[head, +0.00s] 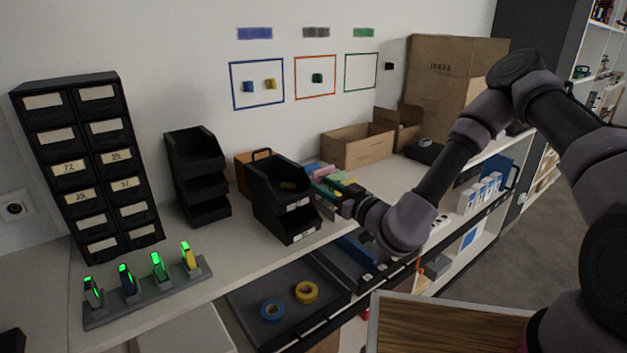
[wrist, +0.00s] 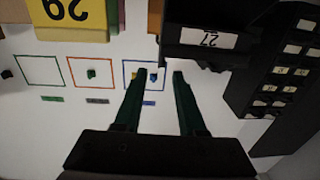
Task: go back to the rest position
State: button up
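My gripper (head: 322,188) is at the right side of the black open-front bins (head: 284,232) on the worktop, with my arm reaching in from the right. In the wrist view my gripper (wrist: 159,74) shows two dark green fingers spread apart with a gap between them. Nothing is held in the gap; the wall shows through it. A black bin with a white label (wrist: 207,40) is close to the fingertips on the right. I cannot tell whether a finger touches it.
A drawer cabinet (head: 82,137), stacked black trays (head: 198,160) and a rack of green-lit devices (head: 150,292) stand left. Cardboard boxes (head: 356,148) stand at the back. Tape rolls (head: 306,292) lie on a lower shelf. A wood-topped surface (head: 440,325) is in front. Open floor lies right.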

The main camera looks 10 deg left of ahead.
jog(key=shift+s+d, duration=0.25)
jog(key=shift+d, duration=0.1)
jog(key=s+r+n+g+y, duration=0.2)
jog(key=r+n+g+y, duration=0.15)
jog(key=r+n, duration=0.5)
jog(key=s+r+n+g+y, duration=0.25)
jog(key=r+n+g, duration=0.25)
jog(key=n, duration=0.6)
jog(key=s+d+r+n+g+h, duration=0.45)
jog(key=s+d+n+g, duration=0.2)
jog(key=n, duration=0.95)
jog(key=d+r+n+t+h, duration=0.3)
jog(key=d+n, duration=0.4)
jog(key=d, duration=0.3)
jog(key=d+r+n+t+h, duration=0.4)
jog(key=d+n+h, duration=0.2)
jog(key=d, duration=0.4)
jog(key=d+r+n+t+h, duration=0.4)
jog(key=d+n, duration=0.5)
jog(key=d, duration=0.1)
jog(key=shift+s+d+r+h, duration=0.3)
jog(key=shift+s+h, duration=0.05)
jog(key=shift+s, duration=0.1)
